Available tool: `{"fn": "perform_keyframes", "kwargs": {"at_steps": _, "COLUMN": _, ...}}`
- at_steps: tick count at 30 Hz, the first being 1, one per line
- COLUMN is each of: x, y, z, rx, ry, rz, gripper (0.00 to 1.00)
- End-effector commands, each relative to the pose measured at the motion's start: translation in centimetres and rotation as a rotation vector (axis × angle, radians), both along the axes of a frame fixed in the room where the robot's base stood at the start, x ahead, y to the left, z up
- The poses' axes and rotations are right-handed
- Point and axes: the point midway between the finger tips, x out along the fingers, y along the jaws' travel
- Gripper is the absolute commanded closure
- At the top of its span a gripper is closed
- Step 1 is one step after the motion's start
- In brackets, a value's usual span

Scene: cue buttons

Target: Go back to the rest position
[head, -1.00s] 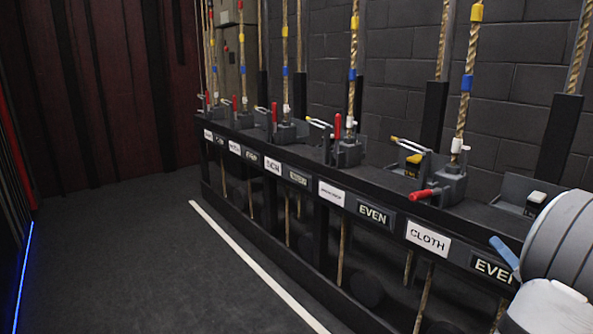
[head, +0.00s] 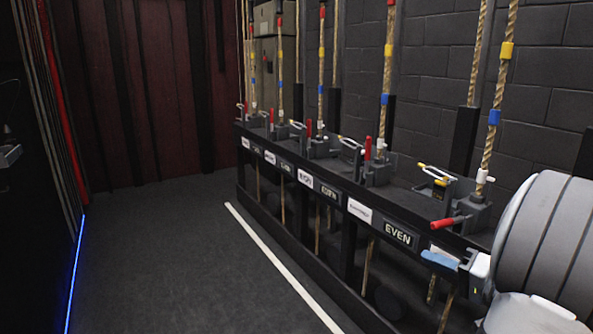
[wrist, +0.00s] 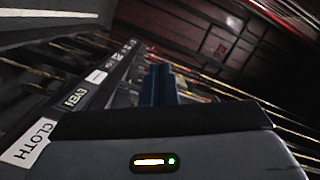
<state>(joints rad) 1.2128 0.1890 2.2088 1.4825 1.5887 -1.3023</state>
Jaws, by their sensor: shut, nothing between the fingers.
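My gripper (head: 440,259) shows at the lower right of the head view, its blue fingers together and empty. It covers much of a white label on the front of the black rail (head: 345,190). In the wrist view the blue fingers of my gripper (wrist: 165,85) point away along the rail, with nothing between them. The nearest lever (head: 448,222) has a red handle lying about level, pointing out from the rail. The red handle of the lever behind it (head: 368,149) stands upright. My arm hides the rail's near end.
Several ropes with coloured bands, such as the nearest rope (head: 492,105), rise from the rail before a dark block wall (head: 550,90). The dark floor (head: 170,250) left of the white line (head: 280,265) is clear. A blue light strip (head: 76,272) edges the left side.

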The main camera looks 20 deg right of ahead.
Motion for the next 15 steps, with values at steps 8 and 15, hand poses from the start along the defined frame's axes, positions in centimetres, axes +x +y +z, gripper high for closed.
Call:
{"fn": "perform_keyframes", "kwargs": {"at_steps": 8, "x": 0.9, "y": 16.0, "z": 6.7, "rx": -0.077, "ry": 0.482, "rz": 0.391, "gripper": 1.00}}
{"fn": "perform_keyframes", "kwargs": {"at_steps": 15, "x": -3.1, "y": 23.9, "z": 10.9, "rx": -0.336, "ry": 0.834, "rz": 0.545, "gripper": 1.00}}
